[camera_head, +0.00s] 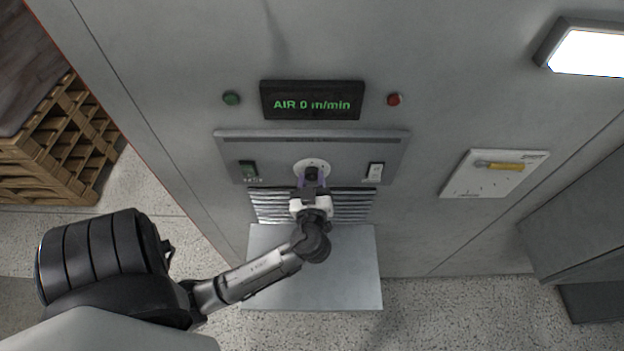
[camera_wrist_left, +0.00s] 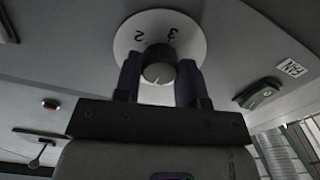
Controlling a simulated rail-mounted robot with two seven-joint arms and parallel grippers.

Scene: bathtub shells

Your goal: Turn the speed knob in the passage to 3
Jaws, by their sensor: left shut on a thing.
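The speed knob (camera_head: 312,173) is a dark round knob on a white dial (camera_head: 301,165), in the middle of the grey control panel. In the left wrist view the knob (camera_wrist_left: 158,66) sits between the two fingers of my left gripper (camera_wrist_left: 160,78), which is shut on it. The white dial (camera_wrist_left: 185,28) there shows the figures 2 and 3 above the knob. A short pale mark shows on the knob's lower edge. In the head view my left gripper (camera_head: 312,182) reaches the knob from below. The display (camera_head: 312,100) reads "AIR 0 m/min". My right gripper is not in view.
A vent grille (camera_head: 262,206) and a grey shelf (camera_head: 350,285) lie below. A plate with a yellow handle (camera_head: 498,166) is at right; wooden crates (camera_head: 60,150) stand at left.

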